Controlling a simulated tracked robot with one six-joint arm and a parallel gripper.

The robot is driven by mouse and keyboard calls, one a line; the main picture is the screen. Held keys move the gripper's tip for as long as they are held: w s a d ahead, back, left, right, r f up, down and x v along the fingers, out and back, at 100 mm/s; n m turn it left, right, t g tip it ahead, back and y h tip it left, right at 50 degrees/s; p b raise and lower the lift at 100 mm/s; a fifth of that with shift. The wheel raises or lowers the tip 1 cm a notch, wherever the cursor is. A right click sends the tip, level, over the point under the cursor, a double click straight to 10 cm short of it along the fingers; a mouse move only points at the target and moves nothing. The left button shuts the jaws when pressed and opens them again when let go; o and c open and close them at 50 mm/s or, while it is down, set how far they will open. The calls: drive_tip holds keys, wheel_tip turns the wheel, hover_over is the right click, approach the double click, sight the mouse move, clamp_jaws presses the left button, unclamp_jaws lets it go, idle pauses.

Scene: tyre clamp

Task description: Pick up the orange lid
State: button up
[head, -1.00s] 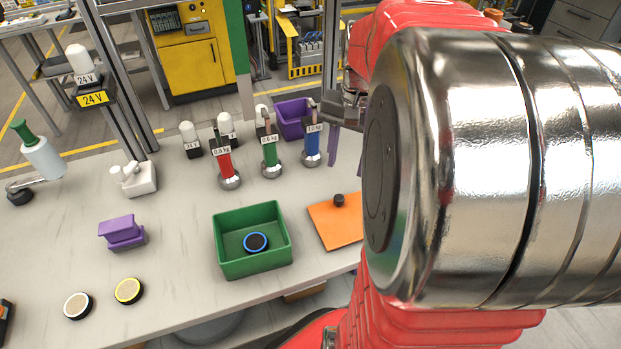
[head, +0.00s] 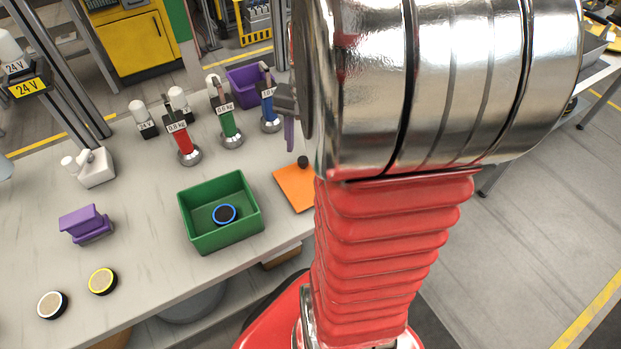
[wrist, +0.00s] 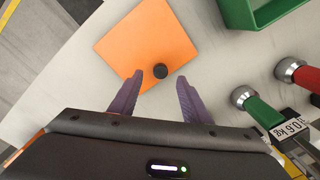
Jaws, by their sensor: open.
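The orange lid (wrist: 146,44) is a flat square plate with a small black knob (wrist: 160,71). It lies on the grey table, right of the green bin. In the head view the lid (head: 295,188) is partly hidden behind my arm. In the wrist view my gripper (wrist: 160,78) is open and empty, with its two purple fingers apart. I cannot tell the height of the fingers above the lid. In the head view only part of a purple finger shows.
The green bin (head: 186,219) holds a blue-rimmed disc (head: 224,214). Red (head: 181,138), green (head: 226,122) and blue (head: 268,106) weighted handles stand behind it, near my gripper. A purple box (head: 245,80) stands at the back.

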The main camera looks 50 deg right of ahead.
sight(303, 159)
wheel_tip(303, 159, down, 4)
drive_tip(key=shift+w+a, duration=0.1)
drive_tip(key=shift+c, duration=0.3)
idle(0.3)
clamp_jaws()
idle(0.4)
